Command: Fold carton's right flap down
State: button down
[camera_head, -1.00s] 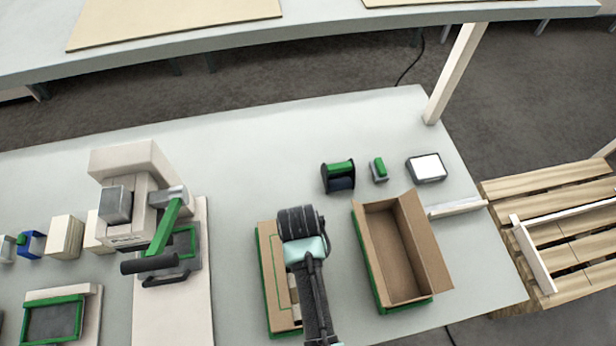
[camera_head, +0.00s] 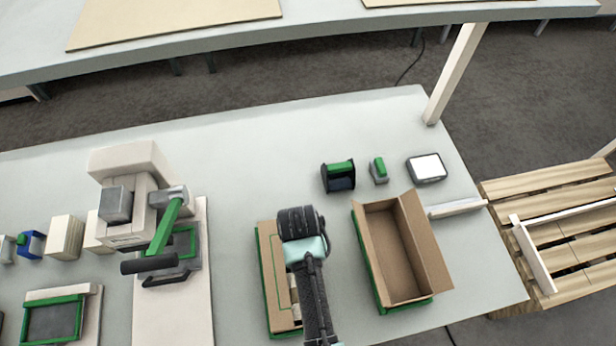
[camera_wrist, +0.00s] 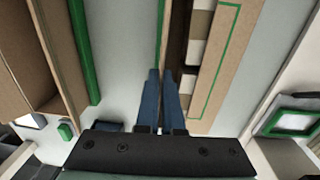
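The carton under my arm (camera_head: 268,275) is brown with green lines and stands left of the open carton in the head view. Its near-flat panel with a green outline also shows in the wrist view (camera_wrist: 222,60). White and brown contents (camera_wrist: 195,45) show beside that panel. A thin brown and green edge (camera_wrist: 164,25) runs along the contents' other side; it looks like the right flap or wall, seen nearly edge-on. My gripper (camera_wrist: 160,72) has its blue fingers close together at this edge, with nothing visible between them. Contact cannot be told. My arm hides the carton's right side in the head view.
An open, empty carton (camera_head: 398,252) stands just to the right. A black and green dispenser (camera_head: 338,176), a small green item (camera_head: 379,170) and a white-topped device (camera_head: 426,168) sit behind. A beige machine (camera_head: 135,195) stands left. A slatted pallet (camera_head: 560,230) is beyond the table's right edge.

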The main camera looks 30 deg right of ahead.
jog(key=shift+a, duration=0.1)
jog(key=a+f+g+h+b, duration=0.1)
jog(key=h+b, duration=0.2)
jog(key=h, duration=0.1)
jog(key=w+a+f+g+h+b, duration=0.1)
jog(key=h+b, duration=0.2)
jog(key=h, duration=0.1)
jog(key=a+g+h+b, duration=0.1)
jog(key=a+h+b, duration=0.1)
jog(key=h+b, duration=0.1)
jog(key=shift+w+f+g+h+b, duration=0.15)
jog(key=shift+f+g+h+b, duration=0.15)
jog(key=shift+f+h+b, duration=0.15)
dwell(0.4)
jog(key=c, duration=1)
grip_release()
jog(key=shift+c, duration=0.2)
